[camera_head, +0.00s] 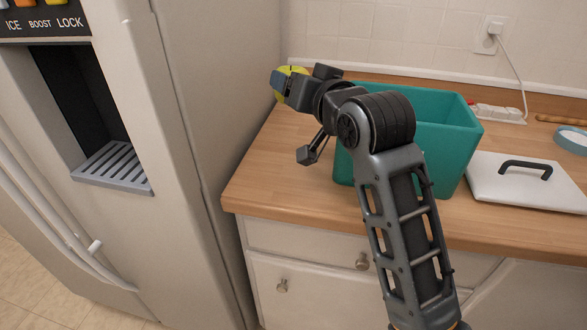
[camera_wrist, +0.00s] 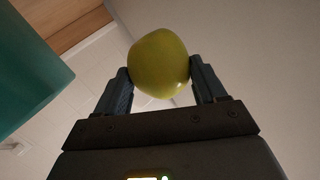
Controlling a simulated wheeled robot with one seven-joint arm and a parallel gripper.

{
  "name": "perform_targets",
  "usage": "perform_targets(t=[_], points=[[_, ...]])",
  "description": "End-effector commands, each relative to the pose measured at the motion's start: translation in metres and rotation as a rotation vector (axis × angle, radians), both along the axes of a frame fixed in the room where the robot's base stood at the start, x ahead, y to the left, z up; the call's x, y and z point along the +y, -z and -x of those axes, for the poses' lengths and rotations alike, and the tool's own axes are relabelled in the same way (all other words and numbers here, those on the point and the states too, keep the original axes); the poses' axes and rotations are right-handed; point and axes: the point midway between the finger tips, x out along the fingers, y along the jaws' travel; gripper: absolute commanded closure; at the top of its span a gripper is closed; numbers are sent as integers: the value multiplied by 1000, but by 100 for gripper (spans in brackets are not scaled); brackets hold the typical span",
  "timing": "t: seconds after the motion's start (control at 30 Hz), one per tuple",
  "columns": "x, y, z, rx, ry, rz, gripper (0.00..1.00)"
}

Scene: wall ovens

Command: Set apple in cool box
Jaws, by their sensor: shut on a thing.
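A yellow-green apple (camera_wrist: 158,63) is held between the two fingers of my gripper (camera_wrist: 162,88) in the wrist view. In the head view the apple (camera_head: 291,71) shows partly behind my gripper (camera_head: 283,84), above the counter's left end, near the fridge side. The cool box is a teal open-topped box (camera_head: 455,130) on the counter, to the right of the apple. My arm crosses in front of it and hides part of it. Its teal wall also shows at the left of the wrist view (camera_wrist: 28,70). The inside bottom of the box is hidden.
A white lid with a black handle (camera_head: 525,180) lies on the counter right of the box. A power strip (camera_head: 497,112) and a blue round item (camera_head: 573,140) are behind it. The fridge (camera_head: 215,130) stands close on the left. The counter (camera_head: 275,165) is clear left of the box.

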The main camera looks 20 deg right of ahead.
Motion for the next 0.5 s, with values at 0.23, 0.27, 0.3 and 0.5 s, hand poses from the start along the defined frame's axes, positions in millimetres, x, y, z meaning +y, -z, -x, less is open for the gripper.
perform_targets(t=[0.23, 0.27, 0.3, 0.5], points=[[0, 56, 1, 8, 1, -1, 65], [0, 63, 1, 8, 1, -1, 65], [0, 73, 1, 8, 1, -1, 65], [0, 111, 0, 3, 0, 0, 65]])
